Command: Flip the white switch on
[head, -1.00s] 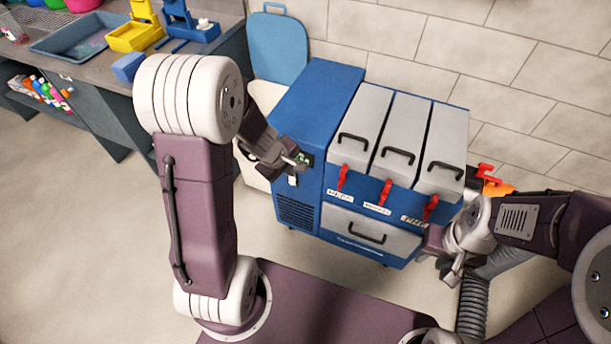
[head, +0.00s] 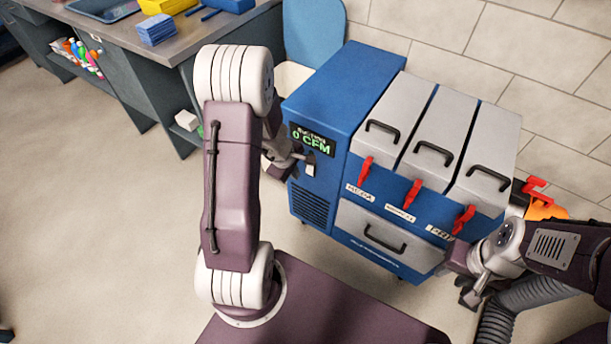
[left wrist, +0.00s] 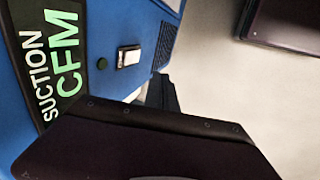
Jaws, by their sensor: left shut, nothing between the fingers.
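The white switch (head: 311,169) is on the front of the blue machine (head: 335,115), below a black display with green text reading 0 CFM (head: 312,142).
Three grey bins with black handles (head: 433,148) and red latches (head: 411,194) fill the machine's right part, above a grey drawer (head: 385,240). A grey hose (head: 535,298) lies at the lower right. A workbench (head: 150,45) stands at the back left. The left floor is clear.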

